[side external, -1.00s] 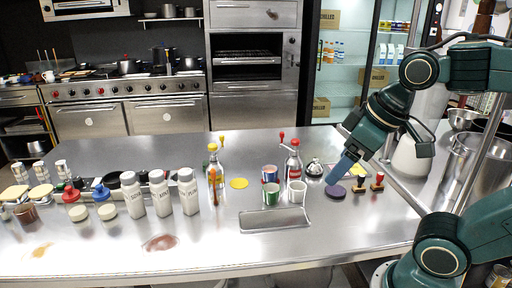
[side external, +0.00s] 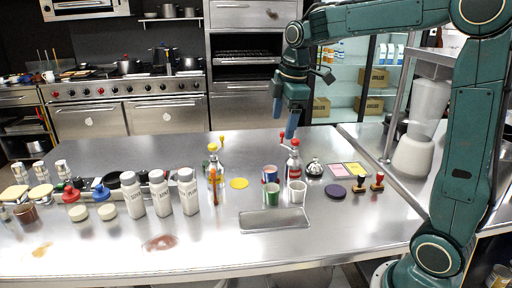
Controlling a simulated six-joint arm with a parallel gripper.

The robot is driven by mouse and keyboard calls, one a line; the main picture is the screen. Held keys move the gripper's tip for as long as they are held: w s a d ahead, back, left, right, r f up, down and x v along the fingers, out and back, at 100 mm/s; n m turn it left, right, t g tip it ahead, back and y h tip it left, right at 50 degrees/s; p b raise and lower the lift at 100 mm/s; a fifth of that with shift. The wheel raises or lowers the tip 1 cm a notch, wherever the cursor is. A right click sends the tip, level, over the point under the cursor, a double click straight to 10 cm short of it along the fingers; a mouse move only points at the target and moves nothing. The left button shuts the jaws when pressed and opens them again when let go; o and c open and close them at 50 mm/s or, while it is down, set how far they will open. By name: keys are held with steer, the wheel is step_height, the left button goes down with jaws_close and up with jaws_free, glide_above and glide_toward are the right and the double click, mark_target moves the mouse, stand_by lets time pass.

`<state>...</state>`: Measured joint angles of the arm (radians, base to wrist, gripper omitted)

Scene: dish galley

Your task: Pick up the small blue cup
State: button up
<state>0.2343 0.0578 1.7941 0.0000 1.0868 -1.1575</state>
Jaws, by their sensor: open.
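Three small cups stand close together on the steel counter, just behind a shallow metal tray. The small blue cup (side external: 270,173) is the rear left one and shows reddish marks on its side. A green cup (side external: 271,193) stands in front of it, and a white cup (side external: 297,190) stands to the right. My gripper (side external: 286,124) points down, open and empty. In the picture it appears above and slightly right of the cups, over the red-capped bottle. One finger shows clearly as a blue strip.
A red-capped bottle (side external: 293,165) stands behind the white cup. A yellow-capped bottle (side external: 213,167) stands to the left. A metal tray (side external: 274,228) lies in front. A dark disc (side external: 335,191) and stamps (side external: 377,182) lie to the right. White shaker bottles (side external: 160,195) stand further left.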

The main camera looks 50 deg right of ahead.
steer(key=w+d+f+n+g, duration=0.1)
steer(key=w+d+f+n, duration=0.25)
steer(key=w+d, duration=0.2)
steer(key=n+g, duration=0.1)
steer(key=n, duration=0.3)
glide_above(270, 167)
steer(key=s+a, duration=0.2)
step_height(270, 167, down, 8)
steer(key=shift+w+r+y, duration=0.15)
steer(key=shift+r+y, duration=0.05)
steer(key=shift+y, duration=0.1)
steer(key=shift+w+f, duration=0.2)
steer(key=shift+f, duration=6.7)
steer(key=c, duration=1.2)
steer(key=shift+r, duration=0.4)
